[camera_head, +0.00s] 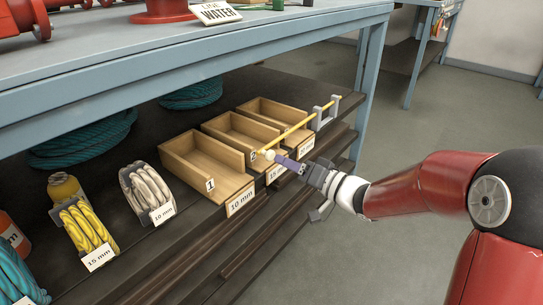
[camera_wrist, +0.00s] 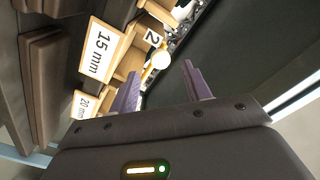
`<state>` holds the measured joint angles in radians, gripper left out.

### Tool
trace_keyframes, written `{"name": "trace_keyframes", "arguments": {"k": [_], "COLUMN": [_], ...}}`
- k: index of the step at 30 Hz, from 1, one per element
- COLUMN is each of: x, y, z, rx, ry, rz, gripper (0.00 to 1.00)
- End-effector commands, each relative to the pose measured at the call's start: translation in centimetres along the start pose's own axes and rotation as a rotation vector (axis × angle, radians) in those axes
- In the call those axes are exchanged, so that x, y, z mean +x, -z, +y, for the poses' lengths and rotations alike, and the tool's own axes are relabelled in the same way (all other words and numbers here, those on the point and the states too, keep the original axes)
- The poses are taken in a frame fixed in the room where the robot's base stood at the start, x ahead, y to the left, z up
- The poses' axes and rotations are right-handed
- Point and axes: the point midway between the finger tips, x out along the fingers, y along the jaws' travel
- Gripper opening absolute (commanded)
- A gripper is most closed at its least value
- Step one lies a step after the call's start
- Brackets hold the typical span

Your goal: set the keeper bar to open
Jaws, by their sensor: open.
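The keeper bar (camera_head: 299,128) is a thin yellow rod with a pale round knob (camera_head: 269,155) at its near end. In the head view it slants past the fronts of bin 2 and the bin behind it, through a grey bracket (camera_head: 322,117). In the wrist view the knob (camera_wrist: 162,60) shows just ahead of my fingertips, with a short yellow piece of bar. My gripper (camera_head: 277,159) has purple fingers and is at the knob end of the bar. In the wrist view my gripper (camera_wrist: 162,70) is open, its fingers apart; whether either touches the knob I cannot tell.
Wooden bin 1 (camera_head: 210,184) stands left of bin 2 (camera_head: 222,125) on the dark lower shelf. Rope coils, white (camera_head: 146,187) and yellow (camera_head: 88,224), lie further left. The blue bench top (camera_head: 190,50) overhangs the shelf.

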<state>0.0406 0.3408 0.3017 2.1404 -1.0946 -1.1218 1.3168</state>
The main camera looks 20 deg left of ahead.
Motion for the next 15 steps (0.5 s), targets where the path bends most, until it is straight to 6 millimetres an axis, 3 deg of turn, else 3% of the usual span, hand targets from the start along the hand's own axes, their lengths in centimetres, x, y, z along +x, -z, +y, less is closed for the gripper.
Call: {"name": "trace_keyframes", "arguments": {"k": [9, 15], "x": [5.1, 6.3], "y": [-0.1, 0.0], "z": [0.0, 0.0], "rx": [-0.001, 0.000], "ry": [0.002, 0.000], "rz": [0.000, 0.002], "gripper": [0.48, 0.48]}}
